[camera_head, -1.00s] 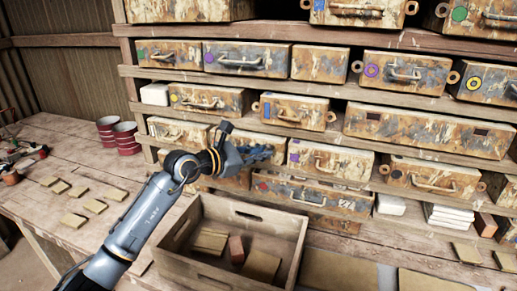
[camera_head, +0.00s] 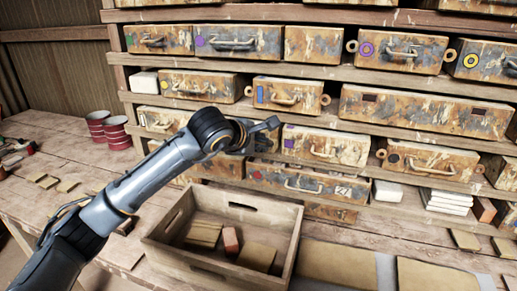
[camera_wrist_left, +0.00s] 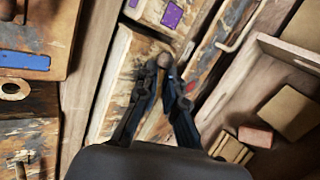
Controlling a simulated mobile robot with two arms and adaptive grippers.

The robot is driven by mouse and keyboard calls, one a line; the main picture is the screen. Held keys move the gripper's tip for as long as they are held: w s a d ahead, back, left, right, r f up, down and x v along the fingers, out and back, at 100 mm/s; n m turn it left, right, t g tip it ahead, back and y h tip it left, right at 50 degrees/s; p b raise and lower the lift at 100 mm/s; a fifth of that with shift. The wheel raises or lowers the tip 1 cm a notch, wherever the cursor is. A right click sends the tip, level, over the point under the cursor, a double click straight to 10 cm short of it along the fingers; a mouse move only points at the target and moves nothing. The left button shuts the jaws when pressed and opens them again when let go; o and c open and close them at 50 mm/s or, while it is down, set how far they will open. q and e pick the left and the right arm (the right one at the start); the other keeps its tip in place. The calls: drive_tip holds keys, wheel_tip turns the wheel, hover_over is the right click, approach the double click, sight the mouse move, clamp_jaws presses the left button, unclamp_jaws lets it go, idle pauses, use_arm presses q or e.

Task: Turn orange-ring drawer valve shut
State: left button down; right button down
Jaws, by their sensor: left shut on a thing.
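My left gripper (camera_head: 268,126) reaches from the left across the front of the drawer rack, level with the row holding the purple-square drawer (camera_head: 318,147). In the left wrist view the fingers (camera_wrist_left: 166,72) are close together, shut on a small dark round knob (camera_wrist_left: 165,60) in front of a worn drawer face (camera_wrist_left: 122,75). The gripper and arm hide most of that drawer in the head view. I see no clear orange ring; a yellow-ringed drawer (camera_head: 484,64) is at the upper right. My right gripper is not in view.
An open wooden crate (camera_head: 160,250) with tiles and a reddish block stands on the bench below. The red-marked drawer (camera_head: 300,184) lies just under the gripper. White tiles (camera_head: 448,200) are stacked on the right.

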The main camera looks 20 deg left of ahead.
use_arm(q)
drive_tip(key=shift+d+f+m+y+b, duration=0.1)
drive_tip(key=shift+d+m+y+b, duration=0.2)
drive_tip(key=shift+m+y+b, duration=0.35)
drive_tip(key=c, duration=1.6)
unclamp_jaws()
drive_tip(key=shift+f, duration=0.1)
drive_tip(key=shift+c, duration=0.2)
drive_tip(key=shift+o, duration=1)
drive_tip(key=shift+d, duration=0.15)
drive_tip(key=v, duration=1.2)
